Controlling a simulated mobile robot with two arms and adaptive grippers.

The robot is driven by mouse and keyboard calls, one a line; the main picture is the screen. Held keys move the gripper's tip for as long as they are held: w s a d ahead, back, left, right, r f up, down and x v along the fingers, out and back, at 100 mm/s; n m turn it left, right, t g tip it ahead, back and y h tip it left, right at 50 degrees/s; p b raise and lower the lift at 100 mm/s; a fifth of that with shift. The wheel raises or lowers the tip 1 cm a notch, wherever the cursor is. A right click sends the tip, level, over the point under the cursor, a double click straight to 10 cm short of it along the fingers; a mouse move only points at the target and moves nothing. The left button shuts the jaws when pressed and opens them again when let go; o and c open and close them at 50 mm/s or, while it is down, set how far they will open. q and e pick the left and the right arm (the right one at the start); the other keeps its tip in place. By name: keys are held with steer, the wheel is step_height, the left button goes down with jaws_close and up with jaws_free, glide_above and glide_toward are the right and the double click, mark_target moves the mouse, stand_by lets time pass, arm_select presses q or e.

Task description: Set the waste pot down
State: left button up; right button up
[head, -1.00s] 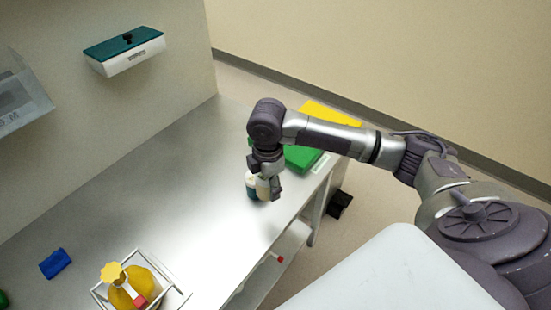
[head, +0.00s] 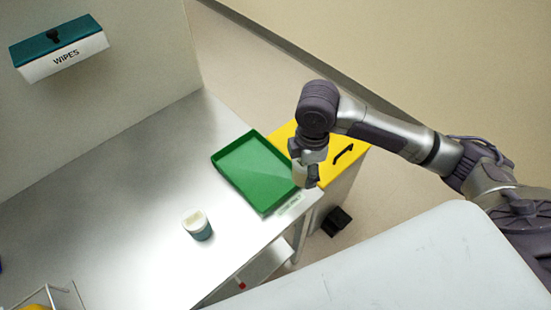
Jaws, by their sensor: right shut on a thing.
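My right gripper (head: 306,182) is shut on a small cream-coloured thing (head: 298,174), which I take to be the waste pot. Only a pale strip shows beside the fingers; the rest is hidden. The gripper points down at the right corner of the green tray (head: 222,176), and its height above the tray or bench edge is hard to tell. A pot with a blue-grey body and cream top (head: 198,225) stands upright on the bench, left of and apart from the gripper. My left gripper is not in view.
The metal bench (head: 120,190) is clear left of the tray. A yellow-topped cabinet (head: 345,160) stands beyond the bench end. A wipes box (head: 60,50) hangs on the wall. A wire rack (head: 65,298) is at the lower left.

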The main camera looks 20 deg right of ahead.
steer(key=w+a+f, duration=0.2)
steer(key=w+f, duration=0.1)
steer(key=w, duration=0.2)
glide_above(274, 173)
step_height(274, 173, down, 4)
steer(key=shift+s+r, duration=0.1)
steer(key=shift+r, duration=0.15)
steer(key=shift+f, duration=0.15)
step_height(274, 173, down, 3)
steer(key=shift+f+p, duration=0.1)
steer(key=shift+p, duration=0.4)
steer(key=shift+w+f, duration=0.2)
steer(key=shift+f, duration=0.2)
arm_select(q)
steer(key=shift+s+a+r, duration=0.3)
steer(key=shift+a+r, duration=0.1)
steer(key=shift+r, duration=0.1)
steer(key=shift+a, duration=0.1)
arm_select(e)
steer(key=shift+f, duration=0.1)
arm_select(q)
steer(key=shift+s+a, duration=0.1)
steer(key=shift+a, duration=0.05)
arm_select(e)
steer(key=o, duration=1.3)
